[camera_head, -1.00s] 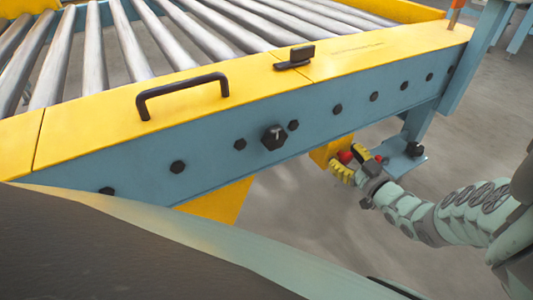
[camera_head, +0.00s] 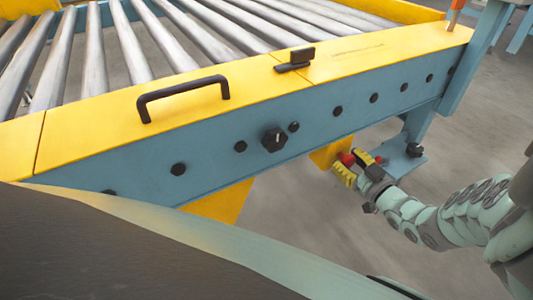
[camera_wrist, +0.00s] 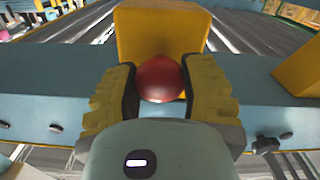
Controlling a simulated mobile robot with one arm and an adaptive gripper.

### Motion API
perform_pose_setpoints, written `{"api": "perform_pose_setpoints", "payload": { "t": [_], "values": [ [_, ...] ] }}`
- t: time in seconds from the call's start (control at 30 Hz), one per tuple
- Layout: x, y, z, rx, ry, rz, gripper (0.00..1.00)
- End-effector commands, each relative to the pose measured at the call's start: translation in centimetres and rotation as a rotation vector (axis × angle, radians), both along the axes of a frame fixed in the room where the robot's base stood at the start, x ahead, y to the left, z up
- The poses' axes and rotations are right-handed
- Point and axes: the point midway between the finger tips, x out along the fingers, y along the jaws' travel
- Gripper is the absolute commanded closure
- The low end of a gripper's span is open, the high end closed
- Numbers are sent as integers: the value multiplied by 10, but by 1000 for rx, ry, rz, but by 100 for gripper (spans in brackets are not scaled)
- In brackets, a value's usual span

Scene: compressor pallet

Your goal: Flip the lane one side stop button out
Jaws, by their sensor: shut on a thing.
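The red stop button (camera_wrist: 159,76) is a round mushroom head on the front of a yellow box (camera_wrist: 162,28). In the wrist view, my gripper (camera_wrist: 158,92) has one yellow, dark-padded finger on each side of the button, shut on it. In the head view, my gripper (camera_head: 353,166) is low beside the conveyor's blue side beam, with a bit of the red button (camera_head: 346,159) showing at its fingertips. The yellow box (camera_head: 325,154) hangs just under the beam. The fingers hide the button's sides and base.
The blue side beam (camera_head: 215,158) with dark bolts and a black knob (camera_head: 275,139) runs above my gripper. A yellow cover with a black handle (camera_head: 183,94) tops it. A support leg (camera_head: 420,121) and its foot plate stand right of my gripper. Grey floor lies open below.

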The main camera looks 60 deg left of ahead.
Motion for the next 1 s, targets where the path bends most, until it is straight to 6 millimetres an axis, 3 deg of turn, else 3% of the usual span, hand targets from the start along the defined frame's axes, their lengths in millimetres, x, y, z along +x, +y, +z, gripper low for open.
{"api": "perform_pose_setpoints", "payload": {
  "t": [0.03, 0.07, 0.33, 0.73, 0.87, 1.0],
  "values": [
    [-1, 1, 3, 8, -3, 5, 100],
    [-1, 1, 3, 8, -3, 5, 53],
    [-1, 1, 2, 6, -1, 4, 26],
    [0, -5, 1, 4, 1, 2, 23],
    [-1, -19, 1, 3, 0, 2, 23],
    [-2, -44, 1, 1, 1, -2, 23]
  ]
}}
